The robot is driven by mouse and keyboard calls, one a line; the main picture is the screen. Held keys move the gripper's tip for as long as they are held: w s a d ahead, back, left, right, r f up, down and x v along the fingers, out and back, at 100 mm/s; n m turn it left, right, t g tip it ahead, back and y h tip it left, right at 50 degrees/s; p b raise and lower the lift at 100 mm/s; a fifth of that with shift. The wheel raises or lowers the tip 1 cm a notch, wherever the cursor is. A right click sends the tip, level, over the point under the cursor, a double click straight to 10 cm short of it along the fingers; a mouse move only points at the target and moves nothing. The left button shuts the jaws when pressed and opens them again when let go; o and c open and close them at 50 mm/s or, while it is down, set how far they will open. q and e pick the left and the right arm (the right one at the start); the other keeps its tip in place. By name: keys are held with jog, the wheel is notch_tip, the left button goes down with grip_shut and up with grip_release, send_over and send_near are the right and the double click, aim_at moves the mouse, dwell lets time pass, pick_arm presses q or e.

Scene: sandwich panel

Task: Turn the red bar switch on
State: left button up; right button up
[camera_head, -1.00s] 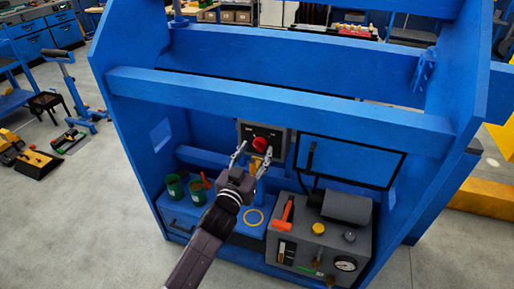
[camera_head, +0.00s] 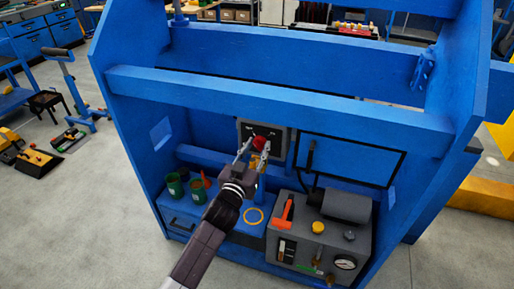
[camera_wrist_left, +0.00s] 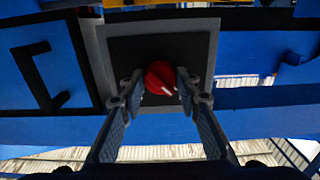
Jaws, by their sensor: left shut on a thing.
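The red bar switch (camera_head: 260,143) is a round red knob on a grey-framed dark panel (camera_head: 246,128) on the blue frame. In the left wrist view the red knob (camera_wrist_left: 159,77) shows a pale pointer line slanting down to the right. My left gripper (camera_head: 252,147) is at the switch, its fingers on either side of the knob. In the left wrist view the left gripper's fingertips (camera_wrist_left: 158,88) are shut on the knob's sides. My right gripper is not in view.
A blue beam (camera_head: 280,104) crosses above the switch panel. A grey box with a gauge (camera_head: 318,238) and an orange-red hammer-like tool (camera_head: 284,212) stand at the lower right. Green cans (camera_head: 175,187) stand at the left. A black-framed blue panel (camera_head: 350,160) lies right of the switch.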

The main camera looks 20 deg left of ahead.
pick_arm(q)
jog(key=shift+m, duration=0.4)
jog(key=m, duration=0.2)
jog(key=shift+m+p, duration=0.4)
jog(key=m, duration=0.4)
jog(key=shift+m+p, duration=0.3)
jog(key=m, duration=0.5)
jog(key=shift+m+p, duration=0.35)
jog(key=shift+m, duration=2.05)
jog(key=o, duration=1.2)
jog(key=shift+c, duration=0.2)
